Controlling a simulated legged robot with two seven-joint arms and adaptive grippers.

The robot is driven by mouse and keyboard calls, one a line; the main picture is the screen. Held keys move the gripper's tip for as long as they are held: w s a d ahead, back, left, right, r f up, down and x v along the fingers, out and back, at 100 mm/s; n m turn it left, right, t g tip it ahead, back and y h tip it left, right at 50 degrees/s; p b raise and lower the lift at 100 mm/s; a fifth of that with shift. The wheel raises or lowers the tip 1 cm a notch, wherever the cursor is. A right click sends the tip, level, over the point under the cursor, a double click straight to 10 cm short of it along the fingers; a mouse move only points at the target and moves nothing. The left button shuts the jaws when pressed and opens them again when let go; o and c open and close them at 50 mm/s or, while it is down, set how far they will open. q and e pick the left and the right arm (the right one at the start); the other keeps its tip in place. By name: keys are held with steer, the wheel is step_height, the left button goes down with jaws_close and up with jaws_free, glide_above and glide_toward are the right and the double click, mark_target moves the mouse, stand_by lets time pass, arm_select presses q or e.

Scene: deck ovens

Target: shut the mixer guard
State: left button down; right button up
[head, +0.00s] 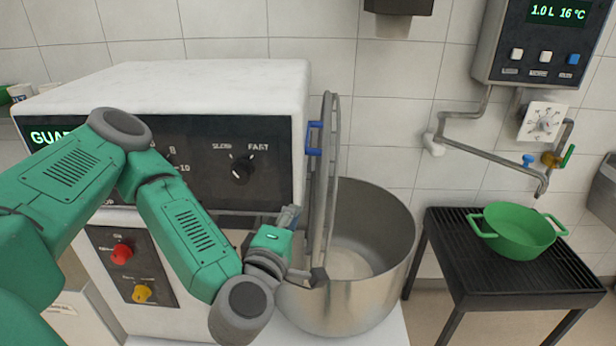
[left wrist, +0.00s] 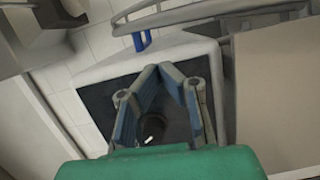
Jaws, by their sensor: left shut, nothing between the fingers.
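The mixer guard (head: 329,190) is a grey metal hoop standing upright, nearly edge-on, at the left side of the steel mixer bowl (head: 375,285). Its blue handle (head: 313,138) is high on its left side. The bowl's mouth is uncovered. My left gripper (head: 291,214) is shut and empty, left of the guard and below the handle, in front of the mixer's panel. In the left wrist view its blue-padded fingers (left wrist: 165,70) meet at the tips; the guard's bars (left wrist: 215,14) and the blue handle (left wrist: 141,40) show beyond them. My right gripper is not in view.
The white mixer housing (head: 190,85) with its black knob panel stands behind my left arm. On the right, a black slatted stand (head: 500,272) carries a green pot (head: 518,236) under a wall tap. Space above the bowl, right of the guard, is clear.

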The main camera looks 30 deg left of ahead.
arm_select(q)
steer(key=d+p+x, duration=0.1)
steer(key=p+x, duration=0.4)
steer(key=x, duration=0.4)
steer(key=shift+w, duration=0.55)
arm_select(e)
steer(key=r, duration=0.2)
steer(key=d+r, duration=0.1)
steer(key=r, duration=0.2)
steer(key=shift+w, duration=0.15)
arm_select(q)
steer(key=shift+w+a, duration=0.1)
steer(key=shift+w, duration=0.05)
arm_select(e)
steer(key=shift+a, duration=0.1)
